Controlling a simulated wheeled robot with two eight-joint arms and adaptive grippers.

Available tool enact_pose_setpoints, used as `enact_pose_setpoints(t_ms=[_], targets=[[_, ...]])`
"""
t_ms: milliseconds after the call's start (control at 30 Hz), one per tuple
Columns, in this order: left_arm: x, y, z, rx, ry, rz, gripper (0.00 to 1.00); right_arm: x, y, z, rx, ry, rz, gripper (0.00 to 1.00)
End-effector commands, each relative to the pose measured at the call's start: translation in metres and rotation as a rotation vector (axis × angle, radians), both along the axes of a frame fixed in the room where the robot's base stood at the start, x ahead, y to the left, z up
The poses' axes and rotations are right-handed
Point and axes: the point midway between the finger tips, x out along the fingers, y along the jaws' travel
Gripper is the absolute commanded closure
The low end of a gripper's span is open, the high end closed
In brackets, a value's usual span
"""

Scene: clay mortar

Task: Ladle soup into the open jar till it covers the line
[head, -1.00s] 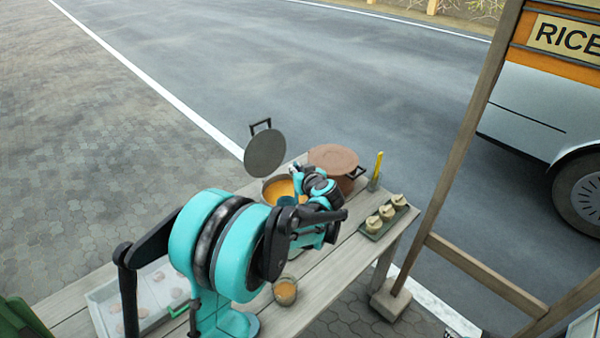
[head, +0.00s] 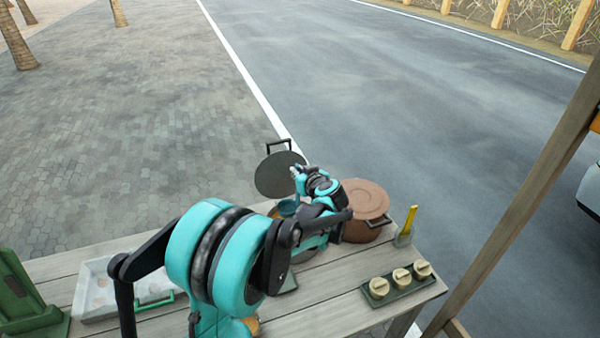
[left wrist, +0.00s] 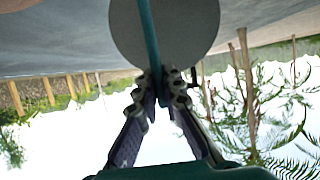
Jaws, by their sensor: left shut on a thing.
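My left gripper (head: 298,174) is shut on the teal handle of the ladle (left wrist: 150,35), which runs up between the fingertips in the left wrist view. In the head view the ladle's teal bowl (head: 287,208) hangs just below my gripper, at the soup pot; its contents cannot be made out. The soup pot is mostly hidden behind my left arm, and its raised dark round lid (head: 277,177) stands behind it. A jar with orange contents (head: 252,325) is almost wholly hidden by my arm; its level and line do not show. My right gripper is not in view.
A brown lidded pot (head: 367,203) stands right of my wrist, with a yellow-handled tool (head: 407,224) beside it. A dark tray (head: 378,303) with three pale lidded pieces is at the right front. A pale tray (head: 92,304) and a green object (head: 28,300) are at left.

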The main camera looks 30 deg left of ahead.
Motion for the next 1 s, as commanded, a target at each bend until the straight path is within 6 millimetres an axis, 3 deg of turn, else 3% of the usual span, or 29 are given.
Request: enact_pose_setpoints(t_ms=[1000], targets=[[0.000,0.000,-0.101,0.000,0.000,-0.001,1.00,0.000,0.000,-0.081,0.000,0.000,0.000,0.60]])
